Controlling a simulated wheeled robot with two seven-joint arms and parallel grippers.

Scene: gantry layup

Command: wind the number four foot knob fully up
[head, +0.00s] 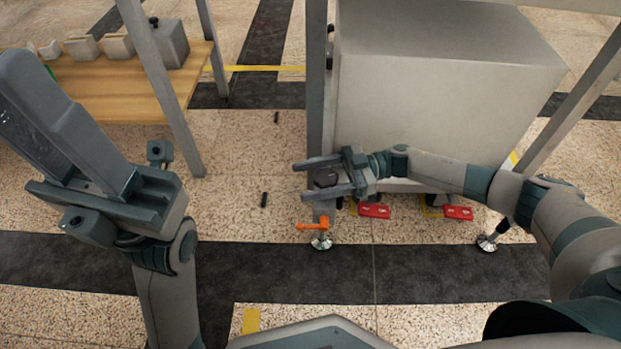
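A levelling foot (321,243) with a round metal pad stands on the floor below the front leg of the gantry frame. An orange knob handle (312,226) sits on its stem, one bar pointing left. No number can be read on it. My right gripper (318,179) is open above and just beyond the orange knob in the picture, its fingers pointing left and apart. A dark piece shows between the fingers; I cannot tell whether they touch it.
A large grey box (440,95) stands behind the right arm. Red blocks (374,211) lie on the floor near it. Another foot (486,243) stands to the right. A wooden table (125,92) with several blocks is at upper left. The floor left of the orange knob is mostly clear.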

